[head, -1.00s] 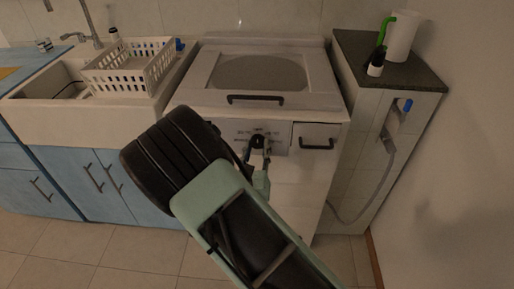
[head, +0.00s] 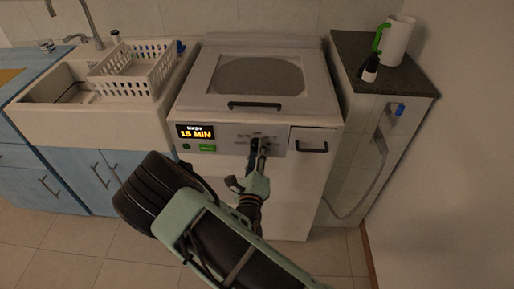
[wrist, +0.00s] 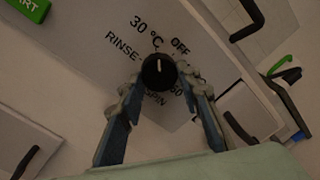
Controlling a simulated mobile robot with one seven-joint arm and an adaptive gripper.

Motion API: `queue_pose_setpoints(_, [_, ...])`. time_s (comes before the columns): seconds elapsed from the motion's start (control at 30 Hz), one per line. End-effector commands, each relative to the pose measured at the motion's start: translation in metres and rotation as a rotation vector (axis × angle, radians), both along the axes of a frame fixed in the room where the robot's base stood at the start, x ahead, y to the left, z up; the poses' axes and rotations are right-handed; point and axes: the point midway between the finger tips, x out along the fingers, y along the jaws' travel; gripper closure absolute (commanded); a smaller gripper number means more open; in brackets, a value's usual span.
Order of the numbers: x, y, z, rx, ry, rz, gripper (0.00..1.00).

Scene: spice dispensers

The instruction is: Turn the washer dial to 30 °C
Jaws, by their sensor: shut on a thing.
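The washer (head: 300,112) stands in the middle of the head view. Its black round dial (wrist: 158,76) has a white pointer line directed straight up in the wrist view. The pointer lies between the 30 °C label (wrist: 147,32) and the OFF label (wrist: 180,46), closer to 30 °C. RINSE, SPIN and 60 are printed around the dial, partly covered by my fingers. My gripper (wrist: 160,88) has one finger on each side of the dial and is shut on it. In the head view my gripper (head: 260,150) reaches the panel from below and hides most of the dial.
A lit display (head: 195,131) reads 15 MIN above a green button (head: 208,148). A black drawer handle (head: 312,148) is right of the dial. A sink with a white basket (head: 135,75) is at left, a dark-topped counter (head: 385,80) at right.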

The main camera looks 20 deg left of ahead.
Motion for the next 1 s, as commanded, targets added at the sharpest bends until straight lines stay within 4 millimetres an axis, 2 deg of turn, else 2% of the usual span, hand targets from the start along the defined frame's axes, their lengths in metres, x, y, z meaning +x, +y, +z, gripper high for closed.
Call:
queue_pose_setpoints(0.3, [-0.0002, -0.0005, -0.0002, -0.079, -0.018, 0.0, 0.93])
queue_pose_setpoints(0.73, [-0.0002, -0.0007, -0.0008, -0.086, -0.019, 0.0, 0.93])
queue_pose_setpoints(0.77, [-0.0002, -0.0007, -0.0008, -0.086, -0.019, 0.0, 0.65])
queue_pose_setpoints(0.9, [-0.0002, -0.0005, -0.0006, -0.086, -0.019, 0.0, 0.51])
queue_pose_setpoints(1.0, [-0.0001, -0.0005, -0.0004, -0.086, -0.02, -0.001, 0.51])
